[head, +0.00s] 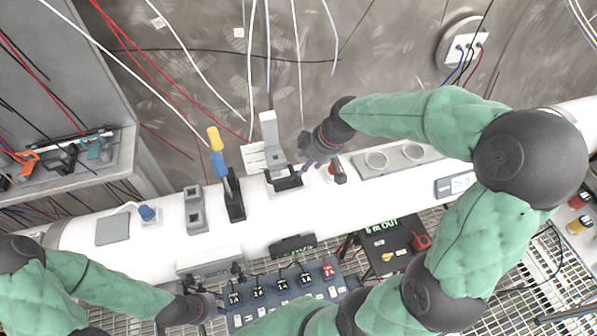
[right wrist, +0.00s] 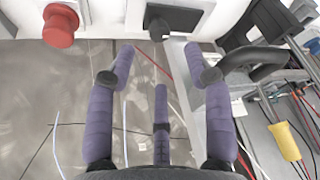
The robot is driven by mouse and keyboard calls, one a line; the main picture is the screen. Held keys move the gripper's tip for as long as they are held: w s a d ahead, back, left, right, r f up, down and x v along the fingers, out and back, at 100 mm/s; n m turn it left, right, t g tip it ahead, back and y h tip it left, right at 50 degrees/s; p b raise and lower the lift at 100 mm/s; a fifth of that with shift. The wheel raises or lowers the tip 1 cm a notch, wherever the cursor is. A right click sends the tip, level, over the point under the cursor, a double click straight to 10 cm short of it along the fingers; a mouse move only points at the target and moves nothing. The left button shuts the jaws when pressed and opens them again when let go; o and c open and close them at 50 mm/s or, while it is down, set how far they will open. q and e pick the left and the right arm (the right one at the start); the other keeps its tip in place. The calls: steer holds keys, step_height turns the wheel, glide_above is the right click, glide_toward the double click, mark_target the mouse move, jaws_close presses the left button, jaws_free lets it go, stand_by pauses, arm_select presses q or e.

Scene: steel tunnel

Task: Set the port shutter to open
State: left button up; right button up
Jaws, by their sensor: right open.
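A grey upright plate (head: 270,132) with a dark base (head: 285,182) stands on the white beam. No label naming the port shutter is readable; this fitting may be it. In the right wrist view, a grey plate (right wrist: 222,110) and a black handle (right wrist: 252,62) show at the right finger. My right gripper (head: 309,163) is just right of the plate in the head view. It is open (right wrist: 160,62), its purple fingers apart with nothing between them. The right fingertip is close to the handle; contact is unclear. My left gripper (head: 212,304) is low, by the switch panel; its finger state is unclear.
A yellow-and-blue lever (head: 217,150) stands left of the plate. A red knob (right wrist: 60,25) is beside my right gripper. A panel of several switches (head: 283,285) lies below the beam. A shelf (head: 75,165) holds tools at left. Cables hang behind.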

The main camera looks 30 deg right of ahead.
steer(key=x, duration=0.7)
steer(key=shift+w+f, duration=0.15)
steer(key=shift+f, duration=0.2)
jaws_close()
